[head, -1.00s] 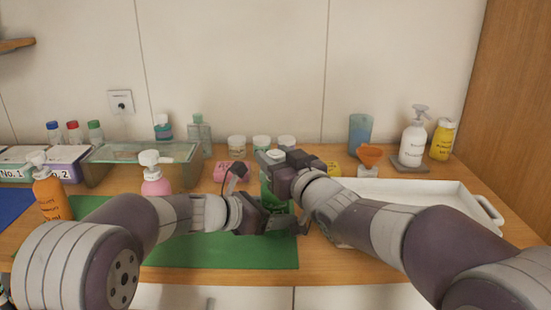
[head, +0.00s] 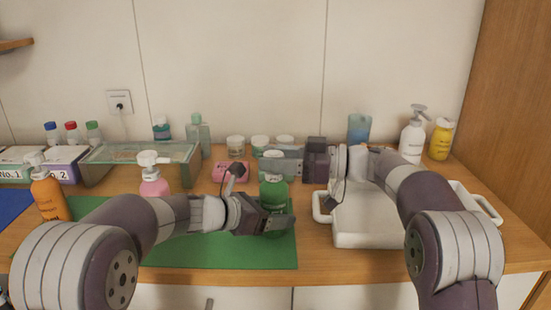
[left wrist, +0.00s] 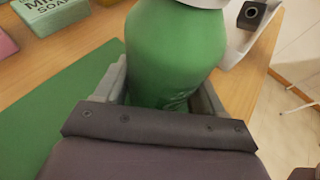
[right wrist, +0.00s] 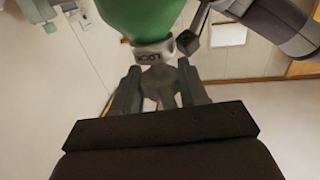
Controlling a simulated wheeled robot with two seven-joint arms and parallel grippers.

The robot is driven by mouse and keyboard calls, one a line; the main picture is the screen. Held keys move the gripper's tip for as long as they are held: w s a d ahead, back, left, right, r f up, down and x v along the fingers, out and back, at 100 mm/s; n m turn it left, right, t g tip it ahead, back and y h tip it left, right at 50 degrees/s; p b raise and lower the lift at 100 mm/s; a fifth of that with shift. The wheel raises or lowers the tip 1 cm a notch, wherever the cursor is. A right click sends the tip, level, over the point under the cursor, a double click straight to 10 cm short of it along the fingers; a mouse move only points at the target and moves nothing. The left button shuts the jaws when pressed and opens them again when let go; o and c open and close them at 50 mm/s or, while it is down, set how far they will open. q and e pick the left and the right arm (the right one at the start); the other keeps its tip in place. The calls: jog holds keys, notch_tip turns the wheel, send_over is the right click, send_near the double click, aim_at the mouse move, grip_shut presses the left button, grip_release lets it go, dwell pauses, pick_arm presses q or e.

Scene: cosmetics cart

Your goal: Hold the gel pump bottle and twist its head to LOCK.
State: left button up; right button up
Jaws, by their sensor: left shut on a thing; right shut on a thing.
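The green gel pump bottle (head: 273,190) stands upright at the right end of the green mat. My left gripper (head: 276,220) is shut around its lower body, which also fills the left wrist view (left wrist: 170,55). My right gripper (head: 283,163) comes level from the right and is shut on the white pump head (head: 273,154). In the right wrist view the bottle (right wrist: 142,15) appears upside down, with the word LOCK on its white collar (right wrist: 155,52). The pump head (right wrist: 160,85) sits between the right fingers (right wrist: 160,95). Its nozzle is largely hidden in the head view.
A pink pump bottle (head: 153,187) and an orange bottle (head: 48,195) stand to the left. A pink soap box (head: 231,172) and several jars are behind. A white tray (head: 365,240) lies to the right under my right arm. The green mat (head: 200,250) is clear in front.

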pick_arm(q)
jog(key=shift+f, duration=0.1)
pick_arm(e)
jog(key=shift+o, duration=0.2)
jog(key=shift+r+n+g, duration=0.1)
jog(key=shift+n+g, duration=1.4)
jog(key=shift+g, duration=0.9)
jog(key=o, duration=1)
jog(key=d, duration=0.5)
jog(key=w+d, duration=0.1)
jog(key=d, duration=0.1)
jog(key=shift+d, duration=0.2)
